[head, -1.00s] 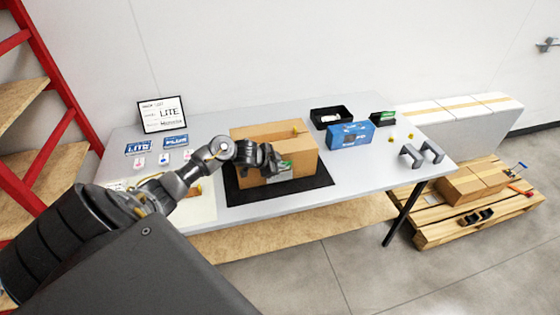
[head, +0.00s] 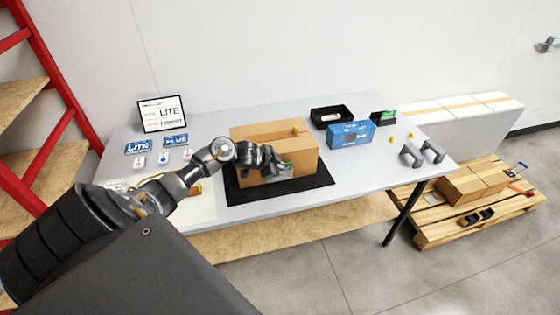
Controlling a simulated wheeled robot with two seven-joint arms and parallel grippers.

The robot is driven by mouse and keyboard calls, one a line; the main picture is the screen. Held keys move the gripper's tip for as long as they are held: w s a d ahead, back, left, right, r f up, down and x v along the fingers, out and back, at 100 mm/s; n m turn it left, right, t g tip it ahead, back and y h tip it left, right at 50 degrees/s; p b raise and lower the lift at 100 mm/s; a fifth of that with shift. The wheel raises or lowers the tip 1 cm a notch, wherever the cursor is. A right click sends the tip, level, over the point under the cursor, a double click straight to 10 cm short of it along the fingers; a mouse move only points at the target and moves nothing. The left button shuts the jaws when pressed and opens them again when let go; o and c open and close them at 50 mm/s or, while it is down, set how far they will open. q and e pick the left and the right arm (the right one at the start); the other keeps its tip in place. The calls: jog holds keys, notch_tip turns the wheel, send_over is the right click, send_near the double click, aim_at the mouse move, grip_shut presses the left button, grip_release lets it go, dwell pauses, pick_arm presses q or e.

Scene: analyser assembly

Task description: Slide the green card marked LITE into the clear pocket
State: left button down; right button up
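The carton (head: 305,158) stands on a black mat (head: 315,182) in the middle of the table. A small green patch, which looks like the green card (head: 287,166), shows at the carton's front face. A pale, greyish flat piece, perhaps the clear pocket (head: 284,177), shows just below it. My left gripper (head: 272,164) is at the carton's front, right beside the green patch and partly covering it. Its fingers are too small and dark to show whether they grip the card. The card's marking cannot be read. My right gripper is out of view.
A framed sign reading LITE (head: 162,114) stands at the back left. Blue PLUS (head: 176,140) and LITE (head: 138,147) labels lie before it. A blue box (head: 351,134), a black tray (head: 332,115) and grey brackets (head: 422,153) are at the right. The table's front edge is close.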

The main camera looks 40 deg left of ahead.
pick_arm(q)
jog(key=shift+f, duration=0.35)
dwell(0.3)
jog(key=c, duration=1.6)
grip_release()
jog(key=shift+a+r, duration=0.1)
jog(key=shift+r, duration=0.05)
jog(key=shift+s+d+r+p, duration=0.1)
jog(key=shift+d+r+p, duration=0.1)
jog(key=shift+r+p, duration=0.65)
jog(key=r+p, duration=0.1)
jog(key=p, duration=0.1)
jog(key=s+d+r+p, duration=0.1)
jog(key=r+p, duration=0.1)
jog(key=d+r+p, duration=0.1)
jog(key=p, duration=0.1)
jog(key=shift+s+r, duration=0.2)
